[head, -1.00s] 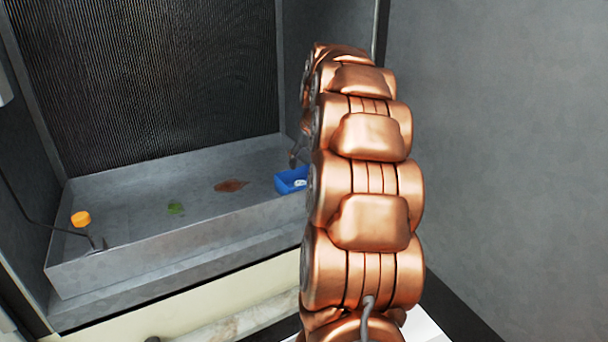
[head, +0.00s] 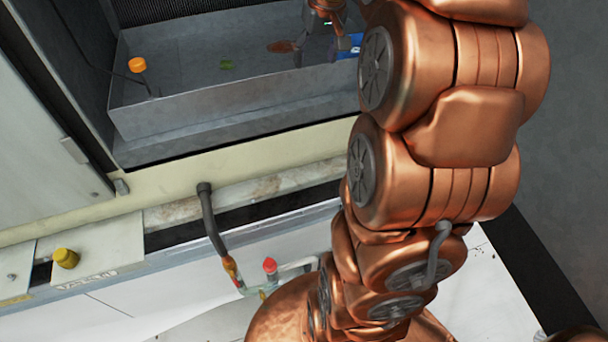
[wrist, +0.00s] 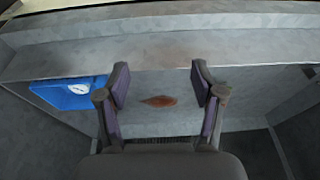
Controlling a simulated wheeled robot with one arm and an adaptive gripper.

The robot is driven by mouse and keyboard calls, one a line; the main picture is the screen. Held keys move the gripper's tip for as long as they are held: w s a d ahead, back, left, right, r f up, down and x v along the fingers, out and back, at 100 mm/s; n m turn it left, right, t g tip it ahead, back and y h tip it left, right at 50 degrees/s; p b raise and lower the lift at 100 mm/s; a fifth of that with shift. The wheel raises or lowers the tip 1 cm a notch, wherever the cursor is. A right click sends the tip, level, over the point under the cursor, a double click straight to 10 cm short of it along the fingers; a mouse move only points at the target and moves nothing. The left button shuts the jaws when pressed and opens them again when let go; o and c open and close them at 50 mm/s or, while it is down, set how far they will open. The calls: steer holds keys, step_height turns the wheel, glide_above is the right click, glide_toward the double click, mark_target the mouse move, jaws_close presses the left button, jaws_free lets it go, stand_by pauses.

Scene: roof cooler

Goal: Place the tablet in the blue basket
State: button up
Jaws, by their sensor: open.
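The blue basket (head: 354,41) is at the right of the metal tray in the head view, partly hidden behind my arm. It also shows at the left of the wrist view (wrist: 48,98). A round white tablet (wrist: 80,89) with a dark mark lies inside the basket in the wrist view. My gripper (head: 316,58) is open and empty, beside the basket on its left in the head view. In the wrist view its spread fingers (wrist: 160,70) have nothing between them but the tray area beyond, and the basket lies outside them.
A black grille stands behind. Pipes with a red-capped valve (head: 270,266) and a yellow knob (head: 66,258) are in front.

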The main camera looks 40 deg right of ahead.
steer(key=s+a+f+n+g, duration=0.15)
steer(key=s+a+f, duration=0.25)
steer(key=s+a, duration=0.5)
steer(key=s+a+f+n+g, duration=0.15)
steer(key=s+a+f, duration=0.25)
steer(key=s+a, duration=0.5)
steer(key=s+a+f+g, duration=0.1)
steer(key=s+a+f, duration=0.3)
steer(key=s, duration=0.4)
steer(key=shift+a+f+n+g, duration=0.15)
steer(key=shift+a+n+g, duration=0.15)
steer(key=shift+a+g, duration=0.15)
step_height(320, 180, up, 4)
steer(key=p, duration=0.4)
